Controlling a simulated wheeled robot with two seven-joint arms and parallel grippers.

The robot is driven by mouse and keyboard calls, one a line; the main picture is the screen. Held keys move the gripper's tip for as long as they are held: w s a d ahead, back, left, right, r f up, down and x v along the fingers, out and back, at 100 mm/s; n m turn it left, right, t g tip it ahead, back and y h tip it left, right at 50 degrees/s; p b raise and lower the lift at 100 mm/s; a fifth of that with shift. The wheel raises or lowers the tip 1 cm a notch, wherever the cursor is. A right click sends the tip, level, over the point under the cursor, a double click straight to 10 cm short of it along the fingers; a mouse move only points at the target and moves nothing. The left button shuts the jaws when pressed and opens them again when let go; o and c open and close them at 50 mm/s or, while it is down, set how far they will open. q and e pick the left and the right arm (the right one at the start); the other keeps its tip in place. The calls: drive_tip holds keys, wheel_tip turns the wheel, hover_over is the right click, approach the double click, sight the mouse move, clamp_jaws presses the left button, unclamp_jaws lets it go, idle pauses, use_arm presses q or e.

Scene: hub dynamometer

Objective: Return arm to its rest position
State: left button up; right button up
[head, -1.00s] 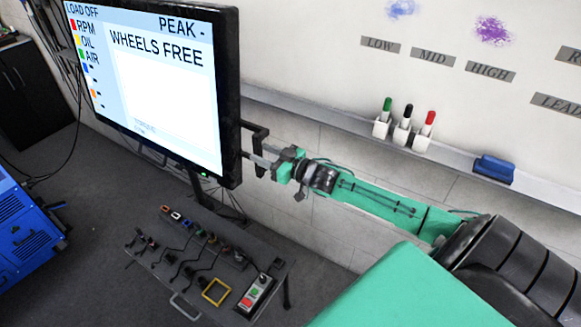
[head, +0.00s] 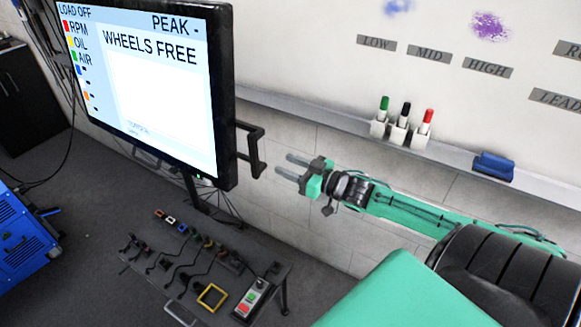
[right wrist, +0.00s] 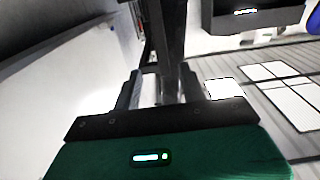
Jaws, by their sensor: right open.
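My right gripper (head: 289,167) is open and empty in the head view, at the end of my green right arm. Its two grey fingers point left toward the black handle (head: 252,150) on the side of the monitor (head: 150,85). A clear gap separates the fingertips from the handle. In the right wrist view the gripper fingers (right wrist: 158,90) show spread on both sides of a dark upright bar, which lies beyond them. My left gripper is not in view.
A control desk (head: 205,265) with several levers and a button box stands below the monitor. The whiteboard ledge (head: 350,122) holds three markers and a blue eraser (head: 493,166) behind my arm. A blue machine (head: 22,240) is at the left. Floor between desk and wall is clear.

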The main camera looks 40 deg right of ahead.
idle(0.5)
drive_tip(key=s+d+f+m+g+h, duration=0.2)
drive_tip(key=d+f+h, duration=0.15)
drive_tip(key=f, duration=0.85)
drive_tip(key=s+d+f+m+g+h, duration=0.15)
drive_tip(key=d+f, duration=0.35)
drive_tip(key=f, duration=0.7)
drive_tip(key=s+f+g+h, duration=0.15)
drive_tip(key=s+f, duration=0.25)
drive_tip(key=f, duration=0.5)
drive_tip(key=s+f+g+h, duration=0.1)
drive_tip(key=s+f+g, duration=0.1)
drive_tip(key=s+f, duration=0.45)
drive_tip(key=s+a+f+g, duration=0.3)
drive_tip(key=s+a+f, duration=0.4)
drive_tip(key=s+f, duration=0.2)
drive_tip(key=s+a+f+n+g+y, duration=0.1)
drive_tip(key=s+a+f+g, duration=0.2)
drive_tip(key=s+a+f, duration=0.5)
drive_tip(key=s+a+f+n+g, duration=0.1)
drive_tip(key=s+a+f+g, duration=0.2)
drive_tip(key=s+a+f, duration=0.5)
drive_tip(key=s+f, duration=0.2)
drive_tip(key=s, duration=0.5)
drive_tip(key=shift+s, duration=0.4)
